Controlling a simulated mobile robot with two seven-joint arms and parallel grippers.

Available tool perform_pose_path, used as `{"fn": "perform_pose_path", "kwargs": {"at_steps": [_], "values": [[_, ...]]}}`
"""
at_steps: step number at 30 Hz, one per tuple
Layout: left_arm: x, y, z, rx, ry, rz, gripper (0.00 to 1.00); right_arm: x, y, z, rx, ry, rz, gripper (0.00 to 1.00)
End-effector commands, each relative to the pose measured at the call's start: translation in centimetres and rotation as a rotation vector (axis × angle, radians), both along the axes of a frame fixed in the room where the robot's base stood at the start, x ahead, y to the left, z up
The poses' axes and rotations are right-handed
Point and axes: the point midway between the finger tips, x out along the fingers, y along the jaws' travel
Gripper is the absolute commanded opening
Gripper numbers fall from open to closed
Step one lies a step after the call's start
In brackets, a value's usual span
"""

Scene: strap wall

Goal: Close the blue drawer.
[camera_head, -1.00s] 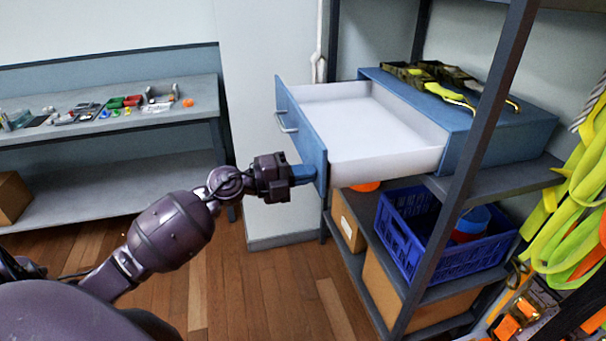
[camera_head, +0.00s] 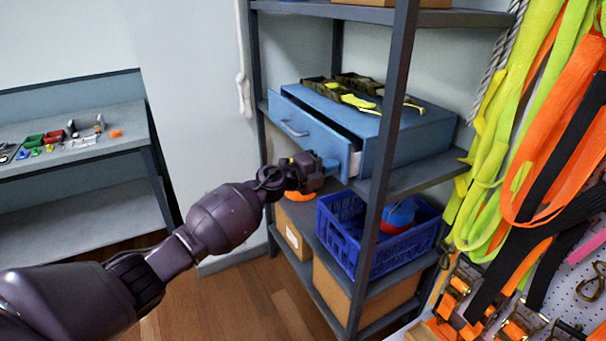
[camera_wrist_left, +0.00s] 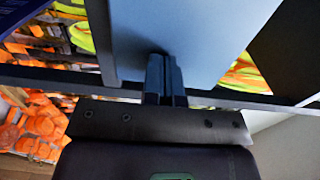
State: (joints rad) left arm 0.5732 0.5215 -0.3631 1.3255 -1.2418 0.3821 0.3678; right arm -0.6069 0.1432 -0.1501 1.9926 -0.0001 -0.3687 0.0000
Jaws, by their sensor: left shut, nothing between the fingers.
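The blue drawer (camera_head: 308,133) sits in a blue cabinet (camera_head: 402,138) on the rack's middle shelf. My right gripper is not in view.
A dark shelf post (camera_head: 383,150) stands close to the right of my gripper. A blue crate (camera_head: 345,240) and cardboard boxes are below. Gloves (camera_head: 350,90) lie on the cabinet. Straps (camera_head: 540,120) hang at the right. A bench (camera_head: 80,150) stands left.

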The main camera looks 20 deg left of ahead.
Motion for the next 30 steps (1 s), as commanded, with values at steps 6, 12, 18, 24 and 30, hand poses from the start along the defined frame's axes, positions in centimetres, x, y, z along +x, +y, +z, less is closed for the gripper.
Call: {"fn": "perform_pose_path", "kwargs": {"at_steps": [6, 12, 18, 24, 30], "values": [[2.5, -2.1, -0.2, -0.002, 0.001, 0.0, 0.0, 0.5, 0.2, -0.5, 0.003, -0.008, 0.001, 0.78], [3.3, -2.8, -0.1, -0.001, 0.001, 0.001, 0.0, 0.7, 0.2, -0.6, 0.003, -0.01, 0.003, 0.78], [3.4, -2.9, 0.1, -0.002, -0.002, 0.001, 0.0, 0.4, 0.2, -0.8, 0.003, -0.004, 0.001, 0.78], [3.5, -3.0, 0.3, -0.003, -0.004, 0.002, 0.0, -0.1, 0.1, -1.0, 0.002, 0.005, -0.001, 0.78], [3.4, -2.5, 0.4, -0.004, -0.006, 0.002, 0.0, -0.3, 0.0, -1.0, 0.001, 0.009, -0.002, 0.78]]}}
